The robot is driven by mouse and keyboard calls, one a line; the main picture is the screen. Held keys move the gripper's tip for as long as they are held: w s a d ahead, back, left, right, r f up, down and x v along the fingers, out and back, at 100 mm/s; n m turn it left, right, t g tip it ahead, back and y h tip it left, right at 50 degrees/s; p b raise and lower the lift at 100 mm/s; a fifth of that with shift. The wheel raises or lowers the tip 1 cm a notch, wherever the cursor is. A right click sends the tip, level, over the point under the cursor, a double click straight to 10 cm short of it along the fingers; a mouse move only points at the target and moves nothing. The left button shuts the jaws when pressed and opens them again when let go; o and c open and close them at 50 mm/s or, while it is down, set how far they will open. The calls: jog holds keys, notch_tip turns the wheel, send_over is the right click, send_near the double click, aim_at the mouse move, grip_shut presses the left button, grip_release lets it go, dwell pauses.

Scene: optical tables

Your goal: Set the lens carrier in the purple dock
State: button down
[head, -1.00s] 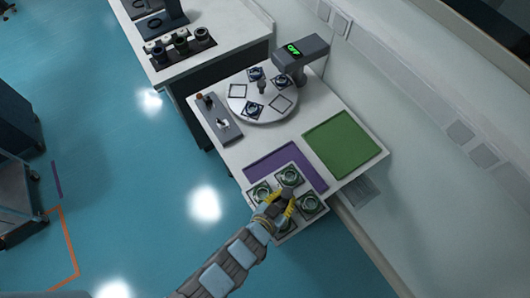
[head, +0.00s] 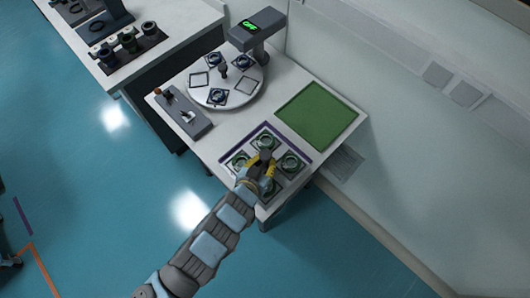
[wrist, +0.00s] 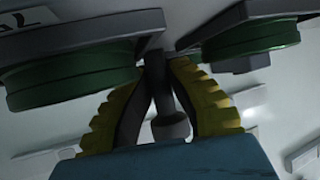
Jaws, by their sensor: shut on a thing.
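The lens carrier (head: 278,151) is a pale square tray with several green-ringed lenses in dark square mounts. In the head view it lies over the purple dock (head: 290,142), covering nearly all of it. My gripper (head: 266,160) is at the carrier's middle. In the wrist view its yellow fingers (wrist: 163,65) are shut on the carrier's grey central post (wrist: 161,90), between two green lenses.
A green mat (head: 322,115) lies behind and to the right. A round white turntable (head: 225,90) with dark mounts and a post with a green display (head: 258,30) stand at the back. A grey switch box (head: 182,114) is at the left edge. The wall is close on the right.

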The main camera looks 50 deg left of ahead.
jog(key=shift+w+a+f, duration=0.35)
jog(key=shift+w+a, duration=0.05)
jog(key=shift+w, duration=0.05)
jog(key=shift+w+a+f, duration=0.2)
jog(key=shift+f, duration=0.05)
jog(key=shift+w+a+f+b, duration=0.35)
jog(key=shift+w+a+f, duration=0.1)
jog(key=shift+f, duration=0.35)
jog(key=shift+w+a+f+b, duration=0.3)
jog(key=shift+w+a+f, duration=0.15)
jog(key=shift+f, duration=0.4)
jog(key=shift+w+a+f+b, duration=0.35)
jog(key=shift+a+f, duration=0.15)
jog(key=shift+f, duration=0.3)
jog(key=shift+a+f+b, duration=0.1)
jog(key=shift+f+b, duration=0.25)
jog(key=shift+f, duration=1.15)
jog(key=shift+f, duration=0.1)
jog(key=c, duration=1.2)
grip_release()
jog(key=shift+o, duration=0.2)
jog(key=shift+s+r, duration=0.35)
jog(key=shift+s, duration=0.05)
jog(key=shift+p+v, duration=2.4)
jog(key=shift+v, duration=3.1)
